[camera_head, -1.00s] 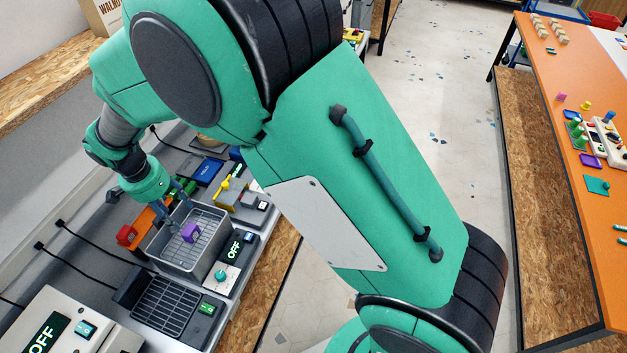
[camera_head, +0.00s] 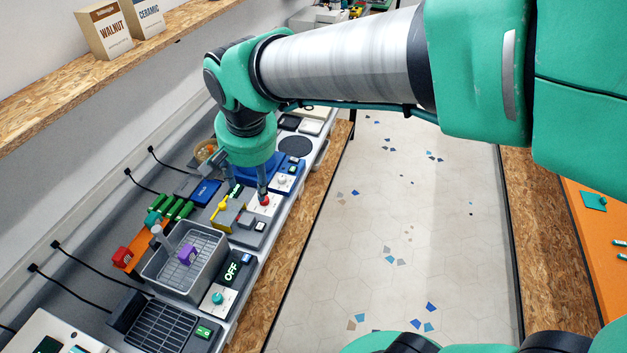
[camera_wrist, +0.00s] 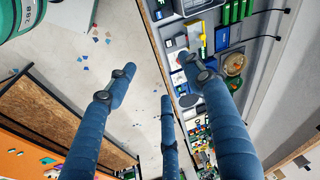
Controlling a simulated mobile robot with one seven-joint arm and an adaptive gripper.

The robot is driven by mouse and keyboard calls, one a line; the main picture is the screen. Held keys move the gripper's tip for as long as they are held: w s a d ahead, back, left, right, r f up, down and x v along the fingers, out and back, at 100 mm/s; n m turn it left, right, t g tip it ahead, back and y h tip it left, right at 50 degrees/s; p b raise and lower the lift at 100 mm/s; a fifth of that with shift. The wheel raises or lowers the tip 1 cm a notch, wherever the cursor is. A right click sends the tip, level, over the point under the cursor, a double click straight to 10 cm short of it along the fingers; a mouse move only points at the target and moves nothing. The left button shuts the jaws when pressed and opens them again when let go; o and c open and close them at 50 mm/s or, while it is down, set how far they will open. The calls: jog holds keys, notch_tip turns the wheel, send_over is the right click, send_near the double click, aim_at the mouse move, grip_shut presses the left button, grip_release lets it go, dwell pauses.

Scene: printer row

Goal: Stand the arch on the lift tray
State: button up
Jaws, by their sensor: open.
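The purple arch (camera_head: 188,254) sits on a wire-mesh lift tray (camera_head: 170,270) inside a grey open-topped tank (camera_head: 205,280) on the bench. It looks upright, standing on its feet. A pale post (camera_head: 160,238) rises at the tank's left side. My gripper (camera_head: 246,188) is open, with its fingers spread and nothing between them. It is apart from the arch, up and to the right of the tank, over a panel with a red button (camera_head: 265,200). In the wrist view the blue fingers (camera_wrist: 158,78) are spread above the floor and bench edge; the arch does not show there.
An OFF panel with a teal knob (camera_head: 218,298) stands beside the tank, and a black grate (camera_head: 163,325) in front. A shelf with boxes (camera_head: 104,32) runs above.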

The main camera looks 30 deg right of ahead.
jog(key=s+d+r+n+t, duration=0.1)
jog(key=s+d+n, duration=0.1)
jog(key=s+d, duration=0.3)
jog(key=s+d+r+n+t, duration=0.1)
jog(key=s+d, duration=0.4)
jog(key=s, duration=0.6)
jog(key=shift+r+n, duration=0.5)
jog(key=shift+r, duration=0.1)
notch_tip(320, 180, down, 7)
jog(key=b, duration=0.7)
